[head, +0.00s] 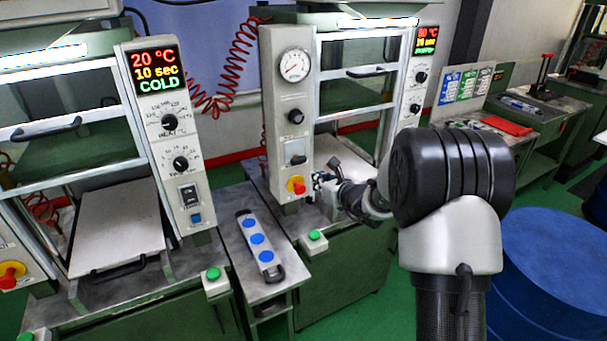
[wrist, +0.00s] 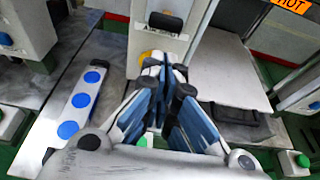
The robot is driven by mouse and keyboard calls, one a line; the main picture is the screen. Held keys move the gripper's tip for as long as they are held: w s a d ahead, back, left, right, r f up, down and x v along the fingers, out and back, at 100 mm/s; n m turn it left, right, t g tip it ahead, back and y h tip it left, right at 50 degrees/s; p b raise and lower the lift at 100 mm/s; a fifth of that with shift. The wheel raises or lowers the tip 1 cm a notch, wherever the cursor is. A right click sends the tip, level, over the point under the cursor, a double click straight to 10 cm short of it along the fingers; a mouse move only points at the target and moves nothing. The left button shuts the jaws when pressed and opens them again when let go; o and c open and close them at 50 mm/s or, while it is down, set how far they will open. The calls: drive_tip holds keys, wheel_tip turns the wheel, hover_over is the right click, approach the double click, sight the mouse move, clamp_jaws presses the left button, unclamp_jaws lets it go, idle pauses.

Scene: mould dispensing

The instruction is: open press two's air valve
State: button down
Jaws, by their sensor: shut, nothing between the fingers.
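The right-hand press has a grey control column (head: 276,110) with a gauge, a dark knob and a switch plate. Low on it is the air valve (head: 296,186), a red knob on a yellow base. My gripper (head: 319,178) is shut and empty, just right of the valve; I cannot tell whether it touches. In the wrist view my gripper (wrist: 164,66) points at the lower part of the column. There, only some yellow of the valve (wrist: 147,57) shows behind the fingers; the red knob is hidden. No press number is readable.
The left press shows 20 °C COLD on its display (head: 160,69). A tray with blue discs (head: 259,244) lies on the small table between the presses. A green button (head: 314,235) sits below the valve. A blue drum (head: 555,270) stands right of my arm.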

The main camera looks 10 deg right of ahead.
sight(300, 159)
drive_tip(key=b+x, duration=0.1)
drive_tip(key=x, duration=0.8)
drive_tip(key=shift+w, duration=0.25)
drive_tip(key=shift+f, duration=0.1)
drive_tip(key=shift+a+r+p, duration=0.1)
drive_tip(key=shift+r+p, duration=0.85)
drive_tip(key=shift+r, duration=1.55)
